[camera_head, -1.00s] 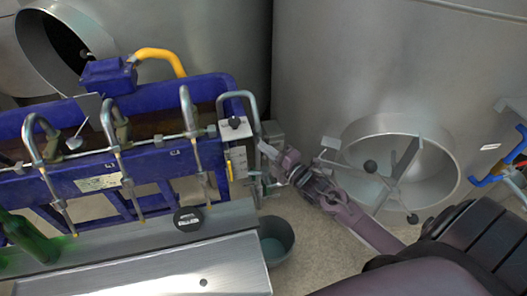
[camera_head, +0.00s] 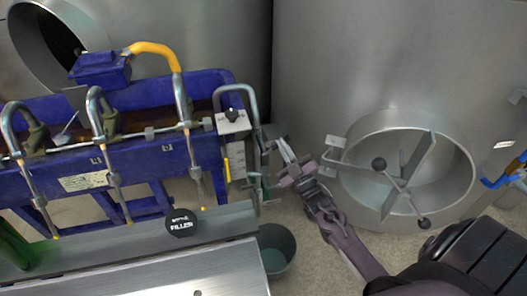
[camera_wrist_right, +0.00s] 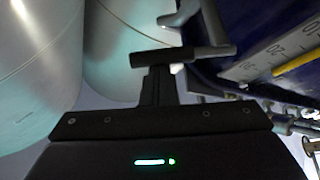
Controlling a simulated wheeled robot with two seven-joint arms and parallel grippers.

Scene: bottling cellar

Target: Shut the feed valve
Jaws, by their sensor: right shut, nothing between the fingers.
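I cannot tell for certain which fitting is the feed valve. A grey pipe (camera_head: 254,112) with small metal fittings and levers (camera_head: 256,182) runs down the right end of the blue filler. My right gripper (camera_head: 284,152) is shut and empty, just right of this pipe; whether it touches is unclear. In the right wrist view the shut dark fingers (camera_wrist_right: 163,60) are in front, with a grey bar behind their tip. A blue handle (camera_head: 502,172) sits on the tank at the far right edge, partly cut off. My left gripper is out of view.
The blue filler frame (camera_head: 205,85) with several spouts fills the left. A grey bucket (camera_head: 276,248) stands on the floor below the pipe. The tank's round hatch (camera_head: 455,175) with its spoked handle is right of my gripper. A green bottle (camera_head: 14,245) is at lower left.

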